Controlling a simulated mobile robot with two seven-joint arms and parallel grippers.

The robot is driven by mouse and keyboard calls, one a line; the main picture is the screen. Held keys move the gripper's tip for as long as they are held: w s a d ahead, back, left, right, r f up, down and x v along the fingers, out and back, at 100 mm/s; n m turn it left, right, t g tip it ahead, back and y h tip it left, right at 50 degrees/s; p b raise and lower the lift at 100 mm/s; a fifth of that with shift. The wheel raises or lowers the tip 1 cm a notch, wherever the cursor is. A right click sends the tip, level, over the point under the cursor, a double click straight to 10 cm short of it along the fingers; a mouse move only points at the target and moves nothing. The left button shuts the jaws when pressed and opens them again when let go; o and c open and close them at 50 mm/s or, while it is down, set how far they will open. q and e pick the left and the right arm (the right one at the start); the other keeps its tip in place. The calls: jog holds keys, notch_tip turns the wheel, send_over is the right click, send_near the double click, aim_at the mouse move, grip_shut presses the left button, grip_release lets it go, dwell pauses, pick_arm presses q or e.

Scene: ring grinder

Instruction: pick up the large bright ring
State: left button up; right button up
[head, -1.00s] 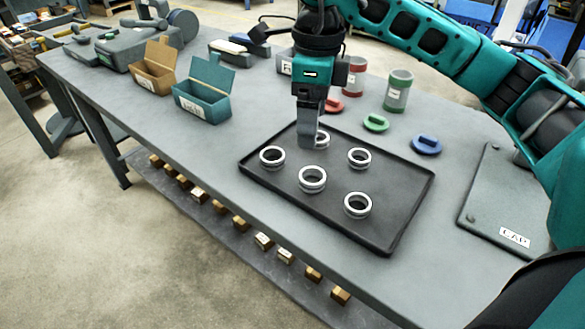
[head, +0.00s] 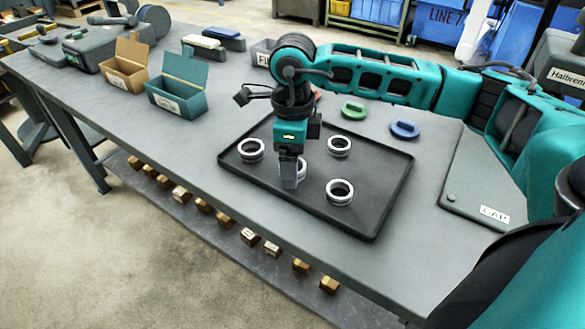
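Bright silver rings lie on a dark tray: one at the left (head: 251,150), one at the back right (head: 339,146), one at the front right (head: 340,192). A middle ring (head: 301,169) is mostly hidden behind the fingers of my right gripper (head: 289,184). That gripper points down at the middle ring; I cannot tell whether it touches or holds it. Its fingers are seen edge-on, so their opening does not show. The far ring seen earlier is hidden behind the arm. My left gripper is out of view.
The black tray (head: 378,222) has a low raised rim. A brown open box (head: 124,75) and a teal open box (head: 178,100) stand to the left. Green (head: 354,110) and blue (head: 405,129) lids lie behind the tray. A grey CAP panel (head: 480,185) lies at right.

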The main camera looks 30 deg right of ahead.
jog(key=shift+f, duration=0.15)
jog(key=c, duration=1.2)
